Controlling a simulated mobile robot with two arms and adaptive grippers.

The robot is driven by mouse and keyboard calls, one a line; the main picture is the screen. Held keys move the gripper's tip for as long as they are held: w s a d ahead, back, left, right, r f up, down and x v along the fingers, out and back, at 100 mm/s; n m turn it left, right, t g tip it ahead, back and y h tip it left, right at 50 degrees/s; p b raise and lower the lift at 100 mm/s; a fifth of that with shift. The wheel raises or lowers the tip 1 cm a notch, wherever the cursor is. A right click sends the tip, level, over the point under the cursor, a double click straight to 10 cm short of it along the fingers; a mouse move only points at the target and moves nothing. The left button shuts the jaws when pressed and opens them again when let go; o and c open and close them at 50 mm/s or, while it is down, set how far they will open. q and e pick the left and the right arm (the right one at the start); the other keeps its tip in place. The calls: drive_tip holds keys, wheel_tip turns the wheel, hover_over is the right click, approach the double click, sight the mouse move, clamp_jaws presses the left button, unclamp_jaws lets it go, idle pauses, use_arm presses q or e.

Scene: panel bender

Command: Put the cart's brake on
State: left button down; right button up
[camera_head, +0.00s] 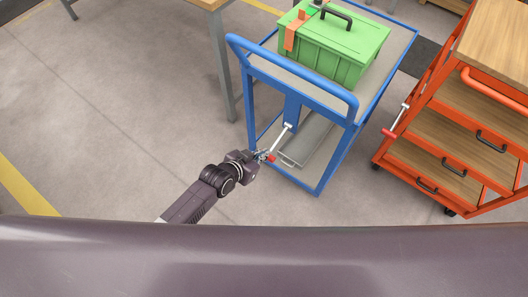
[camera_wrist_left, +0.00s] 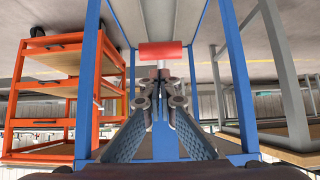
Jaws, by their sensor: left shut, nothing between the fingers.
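The blue cart (camera_head: 347,98) stands at the centre right, with its push handle towards me. A pale lever rod (camera_head: 281,138) slants down from a blue post on the cart's near end and ends in a red grip (camera_head: 271,158). My left gripper (camera_head: 263,156) is shut and empty, right beside this red grip. In the left wrist view, the red grip (camera_wrist_left: 162,50) lies across just beyond the shut fingertips (camera_wrist_left: 159,84). I cannot tell whether they touch. My right gripper is not in view.
A green box (camera_head: 335,45) with a black handle sits on the cart's top. An orange shelf cart (camera_head: 412,125) stands close on the right, with its own red-tipped lever (camera_head: 389,133). A grey table leg (camera_head: 221,75) stands left of the blue cart. The floor at left (camera_head: 110,110) is clear.

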use_arm(q)
drive_tip(key=s+a+r, duration=0.3)
drive_tip(key=s+a, duration=0.2)
drive_tip(key=s, duration=0.3)
drive_tip(key=shift+a, duration=0.4)
drive_tip(key=shift+r, duration=0.1)
drive_tip(key=s+a+f+n+g+y, duration=0.1)
drive_tip(key=s+a+f+n+y, duration=0.1)
drive_tip(key=s+a+f, duration=0.6)
drive_tip(key=s+a+f+n+g+y, duration=0.1)
drive_tip(key=s+a+f+g+y, duration=0.3)
drive_tip(key=f, duration=0.9)
drive_tip(key=s+a+f, duration=0.1)
drive_tip(key=s+f, duration=0.2)
drive_tip(key=s, duration=0.4)
drive_tip(key=s+a+f+n+g, duration=0.1)
drive_tip(key=s+a+f, duration=0.1)
drive_tip(key=s, duration=0.6)
drive_tip(key=s+a+f+g, duration=0.1)
drive_tip(key=s+f, duration=0.4)
drive_tip(key=s, duration=0.3)
drive_tip(key=shift+a+n, duration=0.35)
drive_tip(key=shift+n, duration=0.05)
